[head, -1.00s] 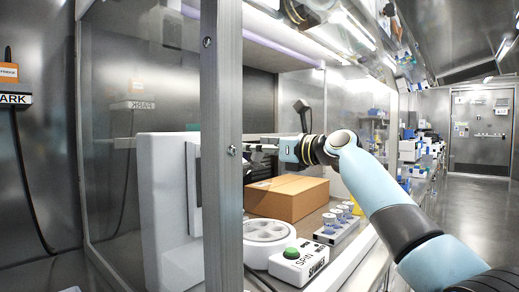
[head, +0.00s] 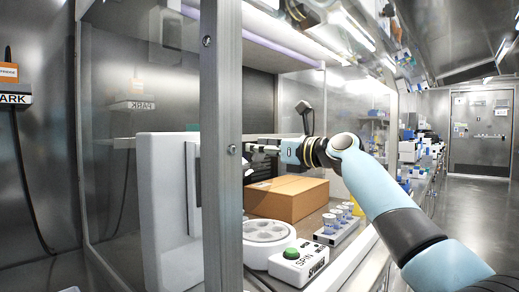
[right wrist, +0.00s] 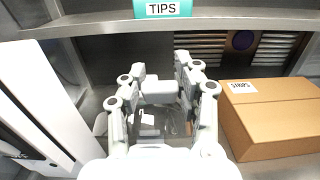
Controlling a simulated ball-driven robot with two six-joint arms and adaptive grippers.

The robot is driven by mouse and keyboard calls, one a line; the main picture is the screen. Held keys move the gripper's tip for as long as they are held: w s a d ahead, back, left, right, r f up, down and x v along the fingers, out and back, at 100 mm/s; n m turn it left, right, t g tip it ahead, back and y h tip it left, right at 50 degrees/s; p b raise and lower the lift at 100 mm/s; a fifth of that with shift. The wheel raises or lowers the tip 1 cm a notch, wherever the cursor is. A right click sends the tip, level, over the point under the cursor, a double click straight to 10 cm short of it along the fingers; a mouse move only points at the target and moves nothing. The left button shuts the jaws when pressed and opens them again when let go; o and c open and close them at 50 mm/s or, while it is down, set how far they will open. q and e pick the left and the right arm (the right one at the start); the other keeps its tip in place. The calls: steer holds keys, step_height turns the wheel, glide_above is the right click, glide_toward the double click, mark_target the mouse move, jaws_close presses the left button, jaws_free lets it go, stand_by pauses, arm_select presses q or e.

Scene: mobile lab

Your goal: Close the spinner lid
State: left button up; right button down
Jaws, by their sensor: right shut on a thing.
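The spinner (head: 262,236) is a low white unit with round wells, at the front of the bench in the head view, partly behind the metal post. Its wells are uncovered from above. A white control box (head: 300,264) marked SPIN, with a green button, stands just in front of it. My right gripper (head: 258,149) is above and behind the spinner, its tips partly hidden by the post. In the right wrist view its fingers (right wrist: 159,88) are shut on a pale block, which I take to be the lid's grip; a clear sheet-like part (right wrist: 172,124) shows below. My left gripper is out of view.
A cardboard box (head: 288,199) stands behind the spinner, right of the gripper. A tall white unit (head: 162,215) stands at the left. The post (head: 222,150) and glass edge the hood. A TIPS shelf label (right wrist: 163,9) is above.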

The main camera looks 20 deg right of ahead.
steer(key=shift+t+y, duration=0.7)
steer(key=shift+t, duration=0.2)
steer(key=s+d+f+b, duration=0.1)
steer(key=b, duration=0.1)
steer(key=s+d+f+b, duration=0.1)
steer(key=b, duration=0.1)
steer(key=shift+s+f, duration=0.35)
steer(key=shift+s, duration=0.05)
arm_select(q)
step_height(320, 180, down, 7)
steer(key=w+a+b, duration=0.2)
steer(key=b, duration=0.2)
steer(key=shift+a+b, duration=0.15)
steer(key=shift+b, duration=0.25)
arm_select(e)
steer(key=s+d+f+t+y, duration=0.1)
steer(key=s+d+f, duration=0.2)
steer(key=s, duration=0.2)
steer(key=shift+d+f, duration=0.15)
steer(key=shift+f, duration=0.2)
steer(key=c, duration=0.9)
jaws_free()
steer(key=shift+a+r, duration=0.1)
steer(key=shift+a, duration=0.1)
steer(key=v, duration=1.2)
steer(key=shift+f, duration=0.2)
